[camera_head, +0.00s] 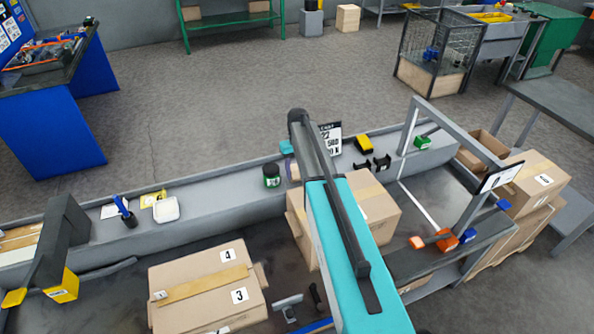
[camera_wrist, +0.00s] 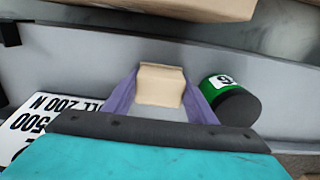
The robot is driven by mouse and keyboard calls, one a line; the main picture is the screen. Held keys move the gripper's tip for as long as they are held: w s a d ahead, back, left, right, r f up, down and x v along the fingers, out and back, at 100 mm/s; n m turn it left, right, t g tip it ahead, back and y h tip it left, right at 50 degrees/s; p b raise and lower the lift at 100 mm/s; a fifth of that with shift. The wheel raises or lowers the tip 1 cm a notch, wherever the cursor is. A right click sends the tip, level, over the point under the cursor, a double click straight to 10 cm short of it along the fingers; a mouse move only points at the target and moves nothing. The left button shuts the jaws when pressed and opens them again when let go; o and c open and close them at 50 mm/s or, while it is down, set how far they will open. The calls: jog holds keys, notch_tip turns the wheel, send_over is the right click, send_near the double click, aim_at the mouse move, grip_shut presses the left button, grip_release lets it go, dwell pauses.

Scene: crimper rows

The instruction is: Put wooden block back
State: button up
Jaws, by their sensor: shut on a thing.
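The wooden block (camera_wrist: 161,85) is small and pale beige, and shows in the wrist view between the purple fingers of my gripper (camera_wrist: 162,98). The gripper is shut on it, with one finger along each side. Behind it in the wrist view is the grey ledge surface; I cannot tell whether the block touches it.
A dark can with a green band (camera_wrist: 232,98) stands close right of the gripper in the wrist view; it also shows in the head view (camera_head: 271,176). A printed sign (camera_wrist: 45,125) is at left. A yellow-black item (camera_head: 363,144) and cardboard boxes (camera_head: 208,284) are nearby.

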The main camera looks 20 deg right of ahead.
jog(key=shift+f, duration=0.1)
jog(key=o, duration=1)
jog(key=shift+o, duration=0.2)
jog(key=shift+r, duration=0.2)
notch_tip(320, 180, up, 12)
jog(key=b, duration=0.4)
dwell(0.4)
